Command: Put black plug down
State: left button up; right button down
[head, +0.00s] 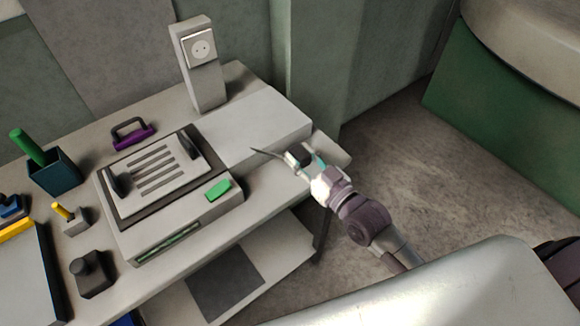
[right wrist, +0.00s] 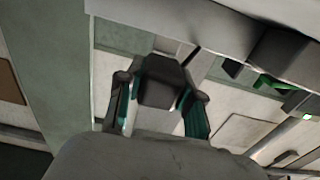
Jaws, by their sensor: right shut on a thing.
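The black plug (head: 298,154) is held at the end of my right arm, with a short piece of dark cord sticking out to its left. My right gripper (head: 308,163) is shut on it, over the right edge of the table beside the white slab. In the right wrist view the dark plug (right wrist: 160,82) sits between the two teal-edged fingers of the right gripper (right wrist: 160,100). I cannot tell whether the plug touches the slab. My left gripper is not in view.
A white socket post (head: 203,75) stands at the table's back. The white slab (head: 262,125) is bare on top. A grey machine (head: 185,205) with a green button (head: 218,189) fills the middle.

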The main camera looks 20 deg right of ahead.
aim_at(290, 176)
jog(key=shift+w+a+f, duration=0.9)
jog(key=shift+a, duration=0.15)
notch_tip(290, 176, down, 4)
jog(key=shift+r, duration=0.1)
jog(key=shift+f+b, duration=0.3)
jog(key=shift+f, duration=0.25)
jog(key=c, duration=0.7)
grip_release()
jog(key=shift+c, duration=0.2)
